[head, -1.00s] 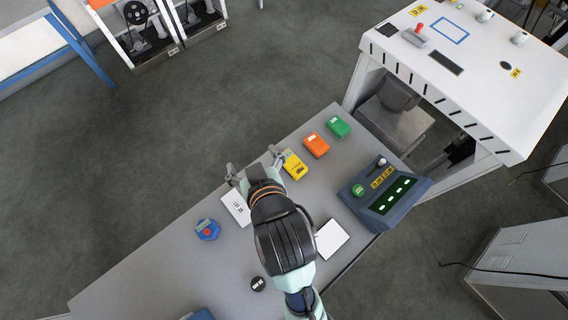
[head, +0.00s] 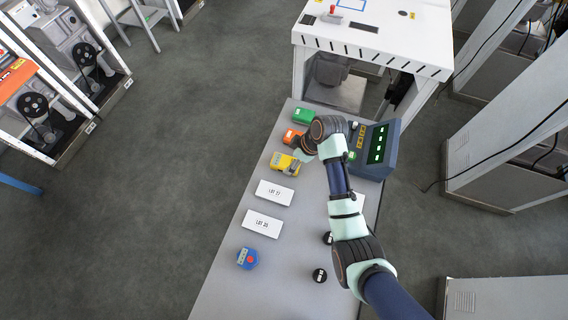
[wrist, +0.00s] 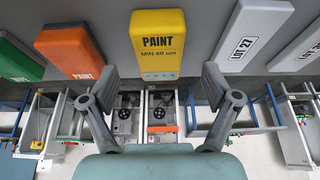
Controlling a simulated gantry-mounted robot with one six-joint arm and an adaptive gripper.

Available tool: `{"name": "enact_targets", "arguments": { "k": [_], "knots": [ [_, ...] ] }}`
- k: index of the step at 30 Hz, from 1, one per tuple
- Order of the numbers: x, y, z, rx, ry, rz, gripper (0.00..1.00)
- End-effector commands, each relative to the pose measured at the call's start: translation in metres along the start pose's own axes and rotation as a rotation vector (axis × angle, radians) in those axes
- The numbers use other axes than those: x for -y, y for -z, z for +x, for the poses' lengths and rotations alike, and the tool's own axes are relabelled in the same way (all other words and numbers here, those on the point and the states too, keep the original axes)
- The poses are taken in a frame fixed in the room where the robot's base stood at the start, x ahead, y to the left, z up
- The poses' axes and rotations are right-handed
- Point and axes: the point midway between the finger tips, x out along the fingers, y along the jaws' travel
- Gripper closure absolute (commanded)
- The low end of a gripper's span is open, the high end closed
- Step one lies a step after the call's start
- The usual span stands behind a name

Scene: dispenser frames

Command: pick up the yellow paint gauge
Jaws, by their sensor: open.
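The yellow paint gauge (head: 284,164) lies on the grey table, between the orange gauge and the LOT 27 card. In the wrist view the yellow gauge (wrist: 158,45) shows the words PAINT and MIN 60 um. My gripper (wrist: 160,80) is open and empty. Its two fingers appear spread to either side of the gauge's lower end, and no contact shows. In the head view my arm reaches in from the lower right, and its wrist partly hides the gripper beside the gauge.
An orange gauge (head: 292,136) and a green gauge (head: 303,116) lie beyond the yellow one. White cards LOT 27 (head: 275,192) and LOT 20 (head: 262,224) lie nearer, then a blue device (head: 247,258). A dark blue console (head: 376,148) stands to the right.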

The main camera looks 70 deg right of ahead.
Motion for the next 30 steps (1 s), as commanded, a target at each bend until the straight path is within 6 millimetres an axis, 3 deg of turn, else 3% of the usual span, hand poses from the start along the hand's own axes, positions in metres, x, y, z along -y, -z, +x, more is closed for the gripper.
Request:
{"name": "enact_targets", "arguments": {
  "k": [7,16,27,29,30],
  "knots": [
    [-0.002,-0.001,0.042,0.001,0.002,-0.001,0.12],
    [-0.002,0.0,0.049,0.0,-0.001,0.0,0.12],
    [-0.002,0.0,0.049,0.0,0.0,0.0,0.74],
    [-0.002,0.0,0.049,0.0,0.0,0.0,0.84],
    [-0.002,0.0,0.049,-0.001,-0.001,0.0,0.84]
  ]
}}
